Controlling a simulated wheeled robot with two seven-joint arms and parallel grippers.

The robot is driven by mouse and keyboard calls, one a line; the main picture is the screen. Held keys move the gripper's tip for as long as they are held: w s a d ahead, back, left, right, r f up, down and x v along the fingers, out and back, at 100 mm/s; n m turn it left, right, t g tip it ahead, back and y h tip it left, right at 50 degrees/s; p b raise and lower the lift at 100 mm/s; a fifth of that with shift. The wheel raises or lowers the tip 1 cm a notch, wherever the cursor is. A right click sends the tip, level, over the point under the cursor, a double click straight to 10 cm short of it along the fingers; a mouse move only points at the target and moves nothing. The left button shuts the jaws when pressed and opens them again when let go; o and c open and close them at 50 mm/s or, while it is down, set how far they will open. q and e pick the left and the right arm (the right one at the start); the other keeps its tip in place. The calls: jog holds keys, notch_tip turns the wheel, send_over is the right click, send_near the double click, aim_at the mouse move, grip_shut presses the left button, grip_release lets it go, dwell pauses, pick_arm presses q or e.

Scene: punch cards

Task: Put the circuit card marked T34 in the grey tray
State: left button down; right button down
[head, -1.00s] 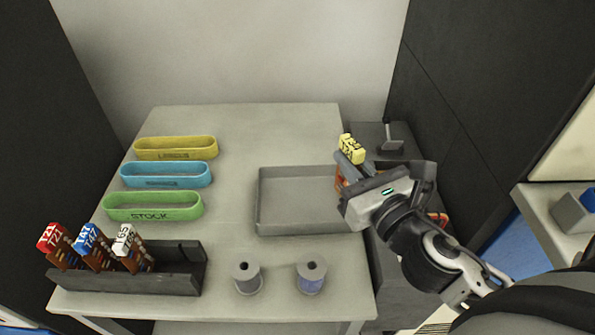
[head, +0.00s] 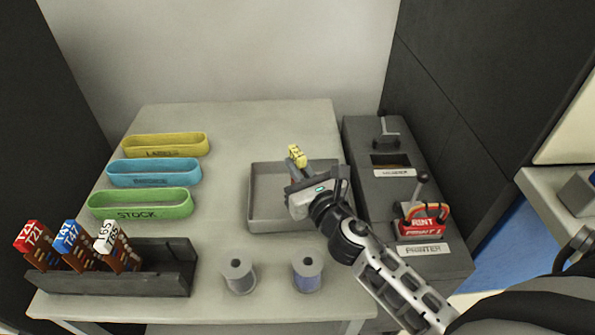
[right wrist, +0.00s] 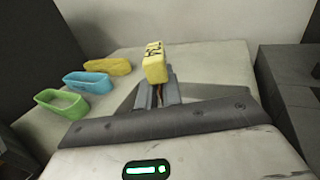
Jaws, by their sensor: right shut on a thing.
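My right gripper (head: 297,170) is over the grey tray (head: 255,218), whose floor is partly hidden behind it. It is shut on a circuit card with a yellow head (head: 297,156); in the right wrist view the yellow head (right wrist: 155,62) sticks up above the fingers (right wrist: 157,92). The dark marking on it is too blurred to read fully. The card's lower part is mostly hidden between the fingers. I cannot tell whether the card touches the tray. My left gripper is not in view.
A dark rack (head: 165,270) at the front left holds red, blue and white cards. Yellow (head: 165,145), blue (head: 155,172) and green (head: 140,204) bins stand at the left. Two spools (head: 238,275) stand in front of the tray. A dark machine with a lever (head: 410,217) is at the right.

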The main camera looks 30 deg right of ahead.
jog(key=shift+f, duration=0.15)
jog(key=c, duration=1.6)
grip_release()
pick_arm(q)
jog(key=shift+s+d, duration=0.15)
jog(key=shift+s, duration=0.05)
pick_arm(e)
jog(key=shift+o, duration=0.2)
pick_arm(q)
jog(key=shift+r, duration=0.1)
pick_arm(e)
jog(key=shift+s+r, duration=0.15)
jog(key=shift+r, duration=0.05)
pick_arm(q)
jog(key=b, duration=0.1)
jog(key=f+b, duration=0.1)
jog(key=b, duration=0.1)
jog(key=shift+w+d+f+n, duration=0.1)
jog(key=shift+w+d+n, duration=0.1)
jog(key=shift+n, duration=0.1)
pick_arm(e)
jog(key=s, duration=1.1)
jog(key=shift+s, duration=0.35)
